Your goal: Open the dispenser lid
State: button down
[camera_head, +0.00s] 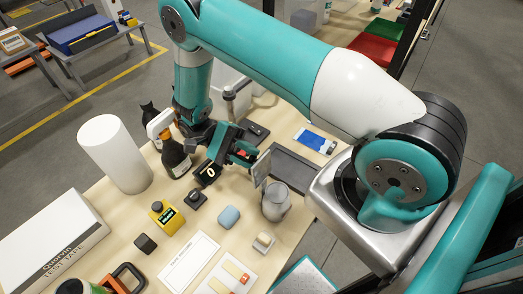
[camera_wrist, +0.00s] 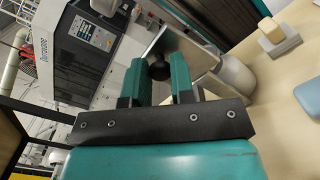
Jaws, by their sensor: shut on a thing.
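The dispenser (camera_head: 276,204) is a grey, rounded metal container on the wooden table, right of the blue block. Its flat lid plate (camera_head: 261,167) stands steeply tilted at the dispenser's upper left side. My gripper (camera_head: 246,154) is at the lid, on its left side. In the wrist view my two teal fingers (camera_wrist: 158,64) are shut on a dark round knob (camera_wrist: 159,72) in front of the pale lid plate (camera_wrist: 172,42). The dispenser's body (camera_wrist: 237,76) shows right of the plate. Whether plate and body still touch is hard to tell.
A dark grey tray (camera_head: 296,167) lies behind the dispenser. A blue block (camera_head: 229,217) and a small pale block on a stand (camera_head: 263,243) are close by. A dark bottle (camera_head: 175,157) and a white cylinder (camera_head: 114,155) stand left. My arm spans above the table's right side.

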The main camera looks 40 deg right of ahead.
jog(key=shift+d+f, duration=0.1)
jog(key=shift+f, duration=0.1)
dwell(0.3)
jog(key=c, duration=1)
grip_release()
jog(key=shift+d, duration=0.1)
jog(key=shift+r, duration=0.1)
jog(key=shift+r+p, duration=2.05)
jog(key=shift+r, duration=8)
jog(key=shift+f, duration=0.15)
